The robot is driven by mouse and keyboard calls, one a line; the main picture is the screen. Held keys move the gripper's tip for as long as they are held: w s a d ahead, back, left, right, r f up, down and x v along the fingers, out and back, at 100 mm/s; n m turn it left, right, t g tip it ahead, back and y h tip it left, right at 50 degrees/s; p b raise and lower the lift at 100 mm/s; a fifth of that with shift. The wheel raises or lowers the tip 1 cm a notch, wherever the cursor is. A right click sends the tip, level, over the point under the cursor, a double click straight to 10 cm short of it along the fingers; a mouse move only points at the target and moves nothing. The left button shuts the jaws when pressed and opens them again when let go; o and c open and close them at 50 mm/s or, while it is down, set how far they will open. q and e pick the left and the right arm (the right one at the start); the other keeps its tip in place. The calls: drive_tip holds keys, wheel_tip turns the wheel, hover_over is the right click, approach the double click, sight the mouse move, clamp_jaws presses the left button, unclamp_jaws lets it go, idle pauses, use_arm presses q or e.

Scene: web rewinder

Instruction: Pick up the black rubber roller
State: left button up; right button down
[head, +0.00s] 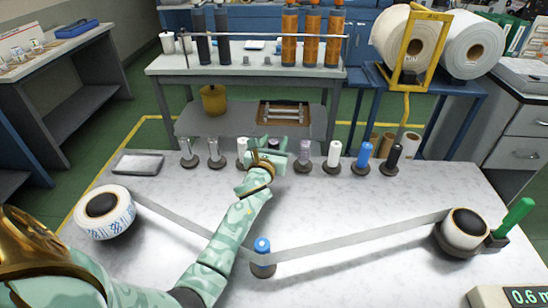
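A black roller (393,157) stands upright on a dark round base at the right end of a row of rollers along the marble table's far edge. My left gripper (279,151) is at the middle of this row, well to the left of the black roller. It partly covers the row there, so I cannot tell whether its fingers are open or whether they touch a roller. My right gripper is out of view.
A blue roller (363,157) and a white roller (333,153) stand left of the black one. A web strip (350,239) runs from the left reel (104,211) past a blue-topped post (262,257) to the right reel (466,230). Bare table lies between row and strip.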

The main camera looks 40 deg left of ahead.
use_arm(q)
clamp_jaws()
drive_tip(key=shift+f, duration=0.1)
idle(1.0)
drive_tip(key=shift+r, duration=0.25)
